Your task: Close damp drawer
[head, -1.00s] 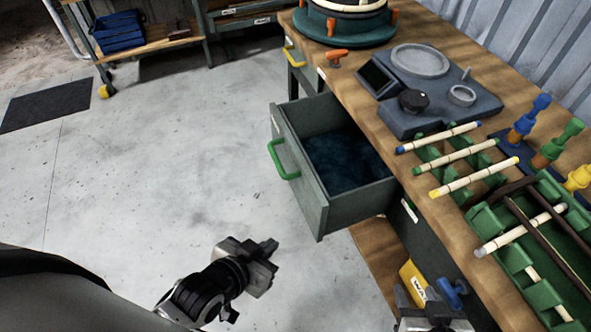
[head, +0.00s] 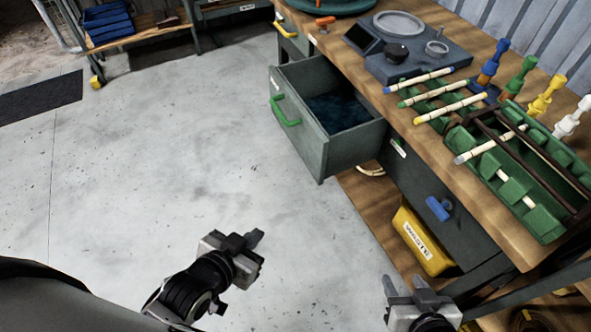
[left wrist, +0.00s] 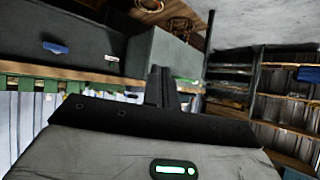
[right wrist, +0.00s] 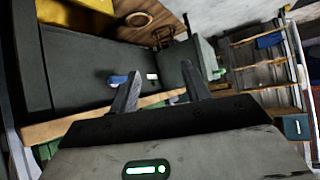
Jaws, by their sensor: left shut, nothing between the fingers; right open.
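The damp drawer (head: 345,150) is a grey-green drawer pulled well out from the workbench, with a green handle (head: 284,112) on its front and dark blue material (head: 338,110) inside. My left gripper (head: 252,240) is shut and empty over the floor, below and left of the drawer in the head view, apart from it.
The bench top (head: 420,150) holds a grey device (head: 415,60), several rattan sticks with coloured ends and a green rack (head: 530,190). A closed drawer with a blue handle (head: 438,208) is right of the open one. The floor (head: 170,170) left of the drawer is clear.

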